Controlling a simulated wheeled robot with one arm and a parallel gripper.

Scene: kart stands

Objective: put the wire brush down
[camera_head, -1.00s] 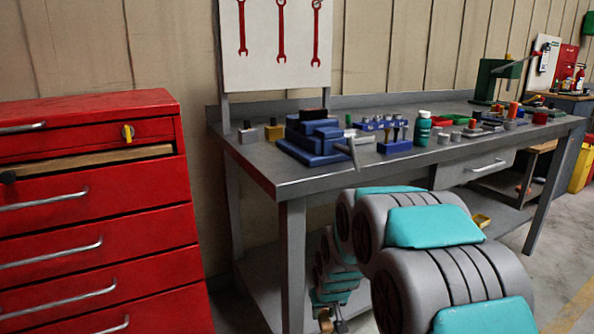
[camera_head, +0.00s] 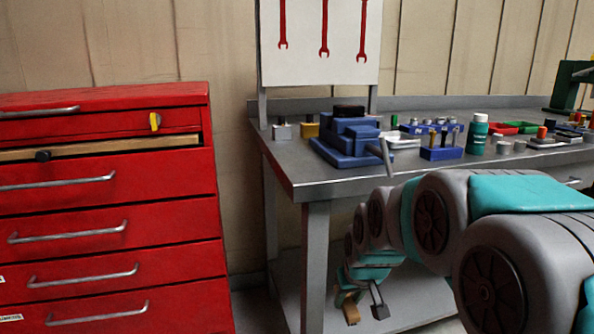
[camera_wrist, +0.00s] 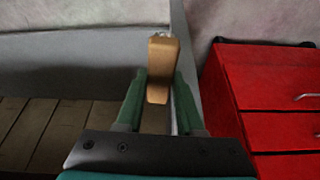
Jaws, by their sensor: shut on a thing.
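The wire brush (camera_wrist: 160,66) shows in the wrist view as a tan wooden block between the two green fingers of my gripper (camera_wrist: 161,86). Its bristles cannot be made out. In the head view my gripper (camera_head: 364,300) hangs low at the end of my arm, in front of the bench's lower part and below the bench top. A tan piece beside it there looks like the brush (camera_head: 348,308), small and partly hidden.
A grey workbench (camera_head: 292,168) carries a blue vise (camera_head: 352,140), a blue holder (camera_head: 442,152) and a green bottle (camera_head: 478,135). A red drawer cabinet (camera_head: 110,190) stands at left; it also shows in the wrist view (camera_wrist: 270,80). A narrow gap separates it from the bench.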

